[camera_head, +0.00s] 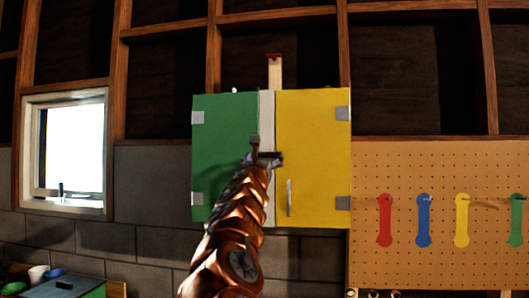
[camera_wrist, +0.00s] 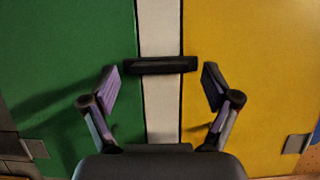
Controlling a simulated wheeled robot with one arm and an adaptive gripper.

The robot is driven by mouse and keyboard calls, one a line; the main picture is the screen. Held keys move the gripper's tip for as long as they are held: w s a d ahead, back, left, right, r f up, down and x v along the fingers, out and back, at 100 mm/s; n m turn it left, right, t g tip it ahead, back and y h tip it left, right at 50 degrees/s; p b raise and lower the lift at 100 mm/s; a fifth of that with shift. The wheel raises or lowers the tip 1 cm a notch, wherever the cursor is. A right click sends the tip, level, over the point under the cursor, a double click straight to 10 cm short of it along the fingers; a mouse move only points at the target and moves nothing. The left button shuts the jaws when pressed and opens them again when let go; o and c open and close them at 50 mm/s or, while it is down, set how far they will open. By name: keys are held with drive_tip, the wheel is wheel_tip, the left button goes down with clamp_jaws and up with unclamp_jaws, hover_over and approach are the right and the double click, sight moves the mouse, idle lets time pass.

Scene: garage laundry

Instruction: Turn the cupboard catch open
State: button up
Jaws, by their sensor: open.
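The cupboard hangs on the wall, with a green left door (camera_head: 213,145) and a yellow right door (camera_head: 318,150) and a pale strip (camera_wrist: 160,110) between them. The dark catch (camera_wrist: 160,65) is a bar lying level across the strip, reaching onto the edges of both doors; it also shows in the head view (camera_head: 276,157). My gripper (camera_wrist: 159,80) is open in front of the cupboard, its fingertips on either side of the bar's ends, apart from it. In the head view my arm and gripper (camera_head: 257,158) hide part of the green door and strip.
A metal handle (camera_head: 289,198) stands upright on the yellow door. A pegboard (camera_head: 440,255) with coloured hanging tools is to the right, and a window (camera_head: 72,146) is to the left. Containers (camera_head: 38,273) stand at the lower left.

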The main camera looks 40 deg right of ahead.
drive_tip(key=shift+w+d+r+p, duration=0.3)
drive_tip(key=shift+w+d, duration=0.05)
drive_tip(key=shift+d, duration=0.2)
drive_tip(key=c, duration=1.1)
